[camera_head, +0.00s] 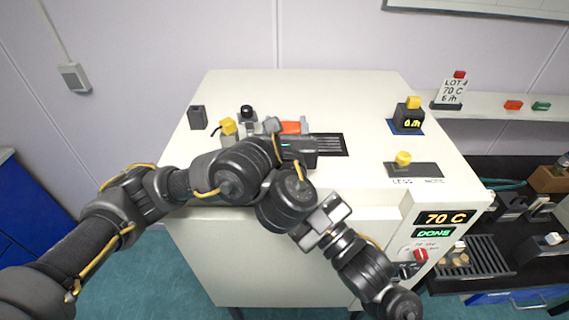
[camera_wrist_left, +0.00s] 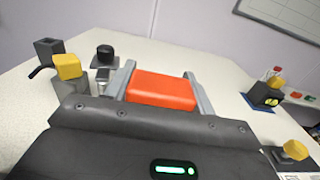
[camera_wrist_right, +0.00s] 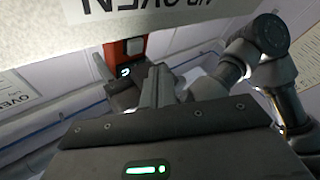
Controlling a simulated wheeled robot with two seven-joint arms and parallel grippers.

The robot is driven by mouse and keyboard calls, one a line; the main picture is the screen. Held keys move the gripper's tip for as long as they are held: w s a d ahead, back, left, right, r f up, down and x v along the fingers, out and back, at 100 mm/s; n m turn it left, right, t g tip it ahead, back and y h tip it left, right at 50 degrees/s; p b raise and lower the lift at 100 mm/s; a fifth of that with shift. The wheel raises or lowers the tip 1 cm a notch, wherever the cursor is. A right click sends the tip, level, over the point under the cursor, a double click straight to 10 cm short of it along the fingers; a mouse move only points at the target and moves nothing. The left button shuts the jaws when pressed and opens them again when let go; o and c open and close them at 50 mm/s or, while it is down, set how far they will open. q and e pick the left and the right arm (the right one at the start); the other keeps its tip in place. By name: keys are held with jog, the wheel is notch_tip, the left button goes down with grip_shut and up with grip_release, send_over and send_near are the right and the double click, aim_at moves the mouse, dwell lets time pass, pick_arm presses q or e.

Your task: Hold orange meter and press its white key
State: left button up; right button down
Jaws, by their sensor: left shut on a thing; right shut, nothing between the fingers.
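The orange meter (camera_head: 292,127) is between the fingers of my left gripper (camera_head: 289,124), over the white machine top. The left wrist view shows its plain orange side (camera_wrist_left: 162,90) with a grey finger against each end. I cannot tell whether it touches the surface below. The right wrist view shows the meter (camera_wrist_right: 113,62) with its small white key (camera_wrist_right: 135,47) and a lit display beside it. My right gripper (camera_wrist_right: 157,75) is shut and empty, with its fingers in front of and close to the meter. Whether they touch the key cannot be told. The head view hides these fingertips.
A yellow-knobbed part (camera_head: 228,127), a black-topped post (camera_head: 247,115) and a dark block (camera_head: 197,117) stand left of the meter. A dark slotted plate (camera_head: 329,145) lies right of it. A yellow-topped timer (camera_head: 408,116) and a slider knob (camera_head: 403,159) are further right. My arms overlap in front.

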pick_arm(q)
jog(key=shift+s, duration=0.25)
jog(key=shift+w, duration=0.15)
pick_arm(e)
jog(key=shift+s, duration=1)
pick_arm(q)
jog(key=o, duration=1.4)
jog(key=shift+c, duration=0.2)
pick_arm(e)
jog(key=shift+a, duration=0.1)
pick_arm(q)
notch_tip(320, 180, up, 10)
jog(key=shift+r, duration=0.1)
jog(key=shift+a, duration=0.1)
pick_arm(e)
jog(key=shift+f, duration=0.1)
